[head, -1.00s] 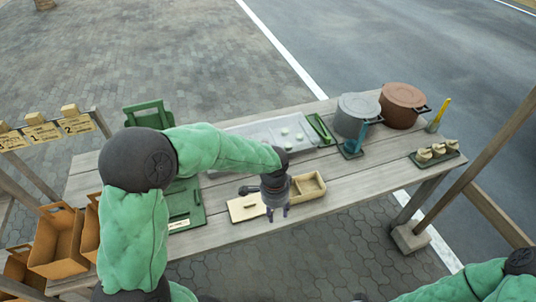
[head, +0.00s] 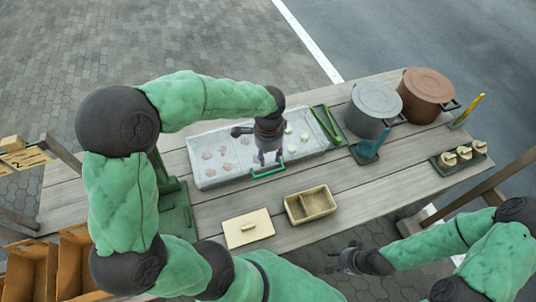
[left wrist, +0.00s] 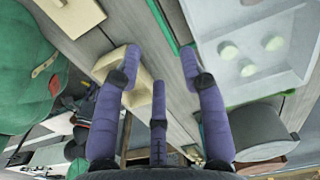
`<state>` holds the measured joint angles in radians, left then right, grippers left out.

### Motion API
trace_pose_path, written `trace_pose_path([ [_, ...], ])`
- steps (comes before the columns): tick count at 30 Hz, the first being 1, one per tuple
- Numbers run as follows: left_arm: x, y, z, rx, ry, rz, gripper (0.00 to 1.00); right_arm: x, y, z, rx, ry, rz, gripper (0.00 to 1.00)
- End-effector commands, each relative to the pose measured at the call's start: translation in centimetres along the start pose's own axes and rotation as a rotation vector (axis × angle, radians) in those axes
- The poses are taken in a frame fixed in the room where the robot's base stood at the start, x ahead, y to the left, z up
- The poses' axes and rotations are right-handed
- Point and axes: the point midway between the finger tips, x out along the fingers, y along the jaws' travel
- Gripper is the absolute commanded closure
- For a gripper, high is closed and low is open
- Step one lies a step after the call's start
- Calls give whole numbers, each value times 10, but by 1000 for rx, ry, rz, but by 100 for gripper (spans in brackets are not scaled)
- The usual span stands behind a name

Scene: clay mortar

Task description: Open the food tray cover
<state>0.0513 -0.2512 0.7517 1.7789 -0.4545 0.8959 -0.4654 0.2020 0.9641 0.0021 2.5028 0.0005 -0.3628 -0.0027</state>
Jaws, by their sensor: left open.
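The food tray (head: 205,180) is a long, pale grey tray on the wooden table, with pinkish pieces at its left and white rounds at its right. Its cover looks clear, so its outline is hard to make out. A green handle (head: 268,171) shows at the tray's front edge. My left gripper (head: 269,161) is open, pointing down just above and behind this handle, apart from it as far as I can tell. In the left wrist view its purple fingers (left wrist: 158,75) are spread and empty, with the tray (left wrist: 285,70) at the right. My right gripper (head: 343,259) is off the table's front edge; its fingers are unclear.
In front of the tray lie a beige lid (head: 248,229) and an open two-part box (head: 310,205). Bare planks lie between tray and box.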

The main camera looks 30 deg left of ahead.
Motion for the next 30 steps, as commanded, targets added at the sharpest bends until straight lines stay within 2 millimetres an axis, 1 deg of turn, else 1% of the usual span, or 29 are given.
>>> trace_pose_path([
  [5,15,0,0,0,-1,1,59,5,2,1,1,-2,0,60],
  [15,75,0,1,0,-2,2,59,24,9,0,1,-1,0,60],
  [18,89,0,1,-1,-2,2,59,28,10,0,1,-1,0,60],
  [21,99,0,0,-1,-1,1,59,32,12,-1,1,-1,0,60],
  [24,105,0,0,0,0,0,59,33,12,-1,1,-1,0,60],
  [30,108,0,0,0,0,0,59,34,12,-1,1,-1,0,60],
])
